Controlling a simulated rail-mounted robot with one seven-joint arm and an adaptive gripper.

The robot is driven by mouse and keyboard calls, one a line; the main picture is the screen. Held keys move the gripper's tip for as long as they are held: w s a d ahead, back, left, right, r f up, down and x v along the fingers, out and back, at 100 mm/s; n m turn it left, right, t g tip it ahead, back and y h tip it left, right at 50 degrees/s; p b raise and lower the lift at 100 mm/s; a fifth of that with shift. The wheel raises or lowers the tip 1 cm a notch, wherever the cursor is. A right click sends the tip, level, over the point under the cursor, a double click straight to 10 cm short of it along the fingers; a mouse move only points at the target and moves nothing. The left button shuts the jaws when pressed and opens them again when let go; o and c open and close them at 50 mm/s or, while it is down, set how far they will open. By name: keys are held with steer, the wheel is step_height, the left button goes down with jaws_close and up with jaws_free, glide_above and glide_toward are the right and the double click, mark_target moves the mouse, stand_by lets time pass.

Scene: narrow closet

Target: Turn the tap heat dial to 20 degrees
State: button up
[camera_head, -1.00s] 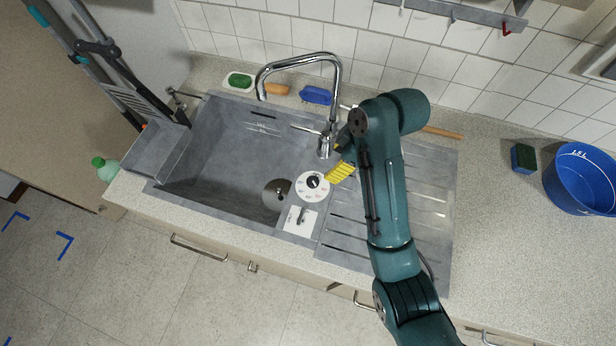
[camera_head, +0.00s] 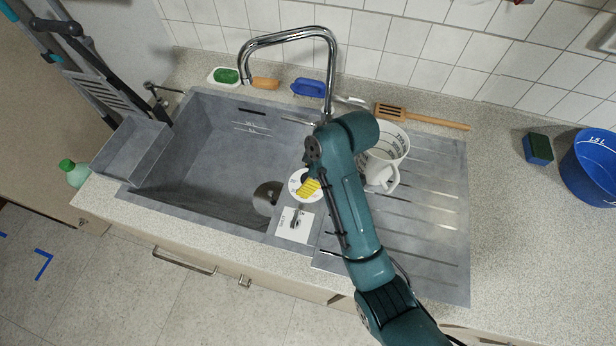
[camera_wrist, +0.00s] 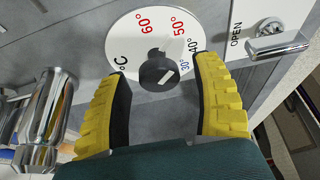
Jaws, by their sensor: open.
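The marks 60, 50, 40 and 30 degrees show, and the lower part of the disc is hidden. The knob has a pale pointer line, slanting towards the 30 to 40 side. My gripper (camera_wrist: 162,80) is open, its yellow ribbed fingers on either side of the knob with gaps. In the head view the dial (camera_head: 294,184) is partly covered by my gripper (camera_head: 310,187). The chrome tap (camera_head: 330,75) stands behind it.
A white plate with a chrome lever marked OPEN (camera_wrist: 280,46) lies beside the dial. The sink basin (camera_head: 215,150) is left. A measuring jug (camera_head: 388,140) and a wooden spatula (camera_head: 425,117) are right of my arm. A blue bucket (camera_head: 590,170) stands far right.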

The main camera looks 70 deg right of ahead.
jaws_close()
